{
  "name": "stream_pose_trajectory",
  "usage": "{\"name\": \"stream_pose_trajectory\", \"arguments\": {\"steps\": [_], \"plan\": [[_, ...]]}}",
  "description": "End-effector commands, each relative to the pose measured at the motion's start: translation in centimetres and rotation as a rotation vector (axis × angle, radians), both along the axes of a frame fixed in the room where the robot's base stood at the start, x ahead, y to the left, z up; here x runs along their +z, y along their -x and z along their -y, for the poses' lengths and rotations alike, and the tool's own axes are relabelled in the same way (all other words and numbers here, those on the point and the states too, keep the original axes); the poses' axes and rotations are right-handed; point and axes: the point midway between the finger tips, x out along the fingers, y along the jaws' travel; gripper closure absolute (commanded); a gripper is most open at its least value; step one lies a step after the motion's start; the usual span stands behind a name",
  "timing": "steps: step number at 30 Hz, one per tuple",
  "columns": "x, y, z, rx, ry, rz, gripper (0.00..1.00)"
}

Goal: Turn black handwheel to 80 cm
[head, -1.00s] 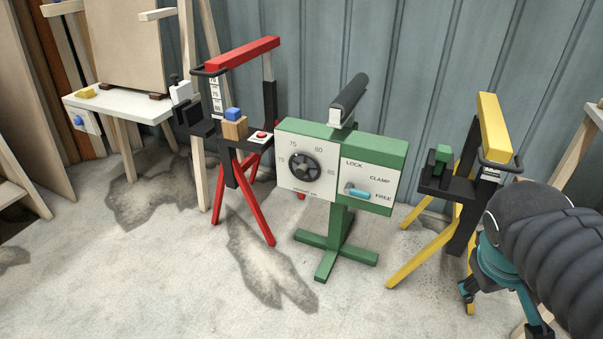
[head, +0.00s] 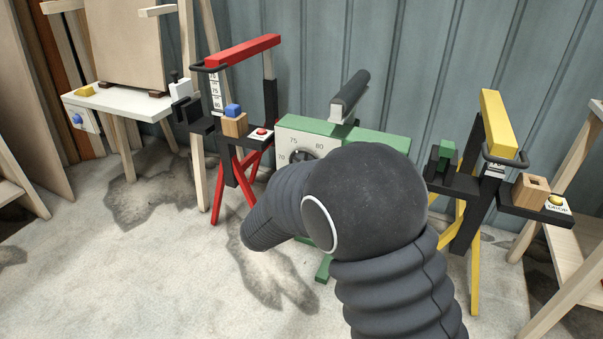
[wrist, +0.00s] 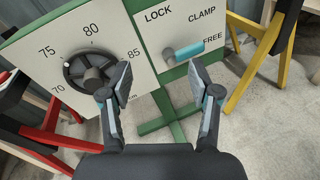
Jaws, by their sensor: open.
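The black handwheel (wrist: 76,76) sits on a white dial plate at the left of the wrist view. Marks 70, 75, 80 and 85 surround it; its exact setting is too small to read. In the head view only the top edge of the wheel (head: 299,154) shows, as my arm covers the rest. My gripper (wrist: 160,78) is open and empty in the wrist view. Its left finger overlaps the wheel's lower right side in the picture; contact cannot be told. My gripper is hidden in the head view.
Right of the wheel, a teal-handled lever (wrist: 186,52) points toward FREE on a LOCK, CLAMP, FREE plate. Both plates are on the green stand (head: 386,143). A red trestle (head: 243,52) stands left and a yellow one (head: 497,122) right, with floor between.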

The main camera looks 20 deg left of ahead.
Motion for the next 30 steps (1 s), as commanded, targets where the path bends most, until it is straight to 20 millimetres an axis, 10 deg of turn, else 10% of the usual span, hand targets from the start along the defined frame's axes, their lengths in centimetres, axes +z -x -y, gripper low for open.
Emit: {"name": "stream_pose_trajectory", "arguments": {"steps": [3, 9, 30], "plan": [[-2.7, 0.8, -5.9, 0.144, 0.112, 0.034, 0.38], [-4.6, 2.0, -10.7, 0.266, 0.201, 0.075, 0.38], [-4.8, -8.3, -10.3, 0.276, 0.209, 0.08, 0.38]]}}
